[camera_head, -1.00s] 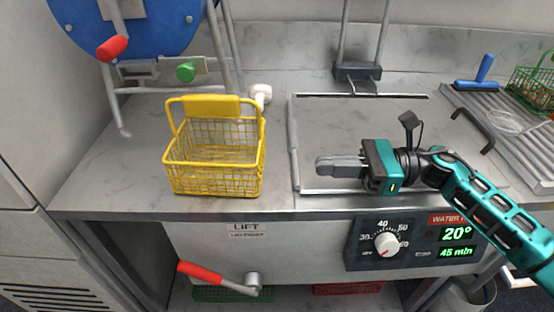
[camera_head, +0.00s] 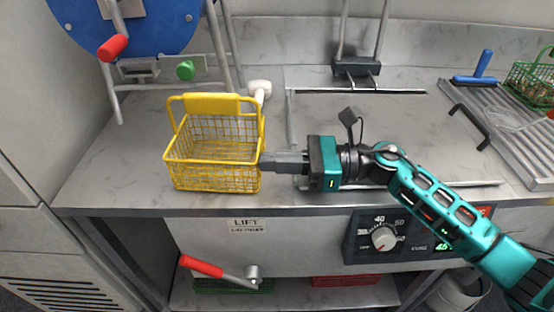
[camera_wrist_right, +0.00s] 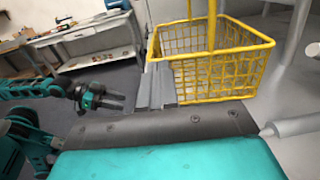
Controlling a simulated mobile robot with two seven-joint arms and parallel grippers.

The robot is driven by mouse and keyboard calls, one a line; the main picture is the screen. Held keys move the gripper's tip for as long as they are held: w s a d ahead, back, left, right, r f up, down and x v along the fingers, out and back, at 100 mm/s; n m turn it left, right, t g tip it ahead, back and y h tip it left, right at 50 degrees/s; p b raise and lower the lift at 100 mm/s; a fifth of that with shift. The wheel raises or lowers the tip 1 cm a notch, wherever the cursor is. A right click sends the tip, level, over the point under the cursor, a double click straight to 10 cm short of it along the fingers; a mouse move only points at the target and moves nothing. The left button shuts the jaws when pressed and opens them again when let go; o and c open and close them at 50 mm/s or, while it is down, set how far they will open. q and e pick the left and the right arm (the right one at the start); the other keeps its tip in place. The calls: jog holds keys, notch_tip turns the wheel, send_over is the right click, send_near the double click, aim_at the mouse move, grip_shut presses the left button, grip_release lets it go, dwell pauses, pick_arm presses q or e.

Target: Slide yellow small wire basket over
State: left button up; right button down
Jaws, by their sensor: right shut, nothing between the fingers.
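The small yellow wire basket (camera_head: 215,178) stands upright and looks empty on the left part of the metal counter (camera_head: 90,185) in the head view. Its yellow handle plate rises at the back. My right gripper (camera_head: 268,161) is shut and empty, its fingertips at the basket's right side, touching it or very close. In the right wrist view the basket (camera_wrist_right: 215,75) is just beyond and to the right of the shut fingers (camera_wrist_right: 156,85). My left gripper is not in the head view; a dark gripper (camera_wrist_right: 113,102) on a teal arm shows at the left of the wrist view, its fingers apart.
A covered basin lid (camera_head: 400,120) lies right of the basket. A green basket (camera_head: 530,85) and a blue-handled squeegee (camera_head: 475,75) are on the ribbed drainer at right. A white knob (camera_head: 260,88) stands behind the basket. Counter left of the basket is clear.

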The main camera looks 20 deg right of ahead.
jog(key=b, duration=0.2)
send_near(166, 161)
jog(key=x, duration=0.5)
jog(key=shift+w+d+f, duration=0.1)
jog(key=shift+w+f, duration=0.3)
pick_arm(q)
jog(key=shift+w+d+f, duration=0.2)
jog(key=shift+w+d, duration=0.1)
jog(key=shift+d, duration=0.15)
jog(key=shift+f, duration=0.15)
pick_arm(e)
jog(key=shift+d, duration=0.15)
